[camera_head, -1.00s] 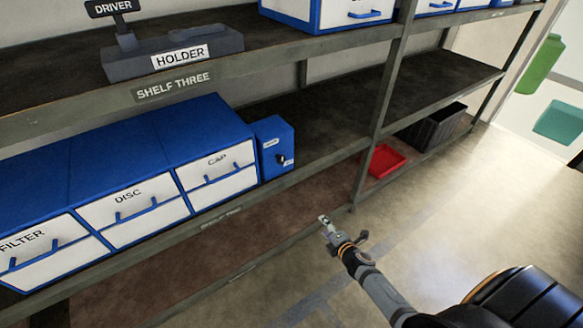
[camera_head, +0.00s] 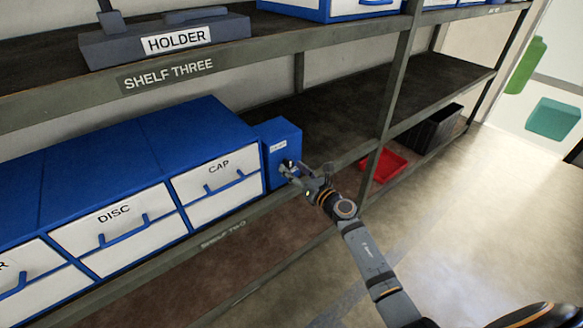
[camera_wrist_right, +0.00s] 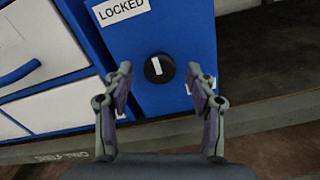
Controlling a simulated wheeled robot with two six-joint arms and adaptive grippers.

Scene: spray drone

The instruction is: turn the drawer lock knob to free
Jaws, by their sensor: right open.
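The drawer lock knob (camera_wrist_right: 158,69) is a round black knob with a white bar, on the front of a narrow blue box (camera_head: 282,140). In the right wrist view the white bar stands nearly upright, and a label (camera_wrist_right: 120,9) reading LOCKED is above left of the knob. A second label at lower right is partly hidden by a finger. My right gripper (camera_wrist_right: 158,88) is open, its fingers to either side of and just short of the knob. In the head view the right gripper (camera_head: 287,172) is at the box front and covers part of the knob. My left gripper is not seen.
A blue drawer unit with CAP (camera_head: 219,184) and DISC (camera_head: 113,228) drawers stands left of the box. Shelf two's edge (camera_head: 232,236) runs below. A shelf post (camera_head: 388,120), red tray (camera_head: 390,166) and dark bin (camera_head: 435,127) are to the right.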

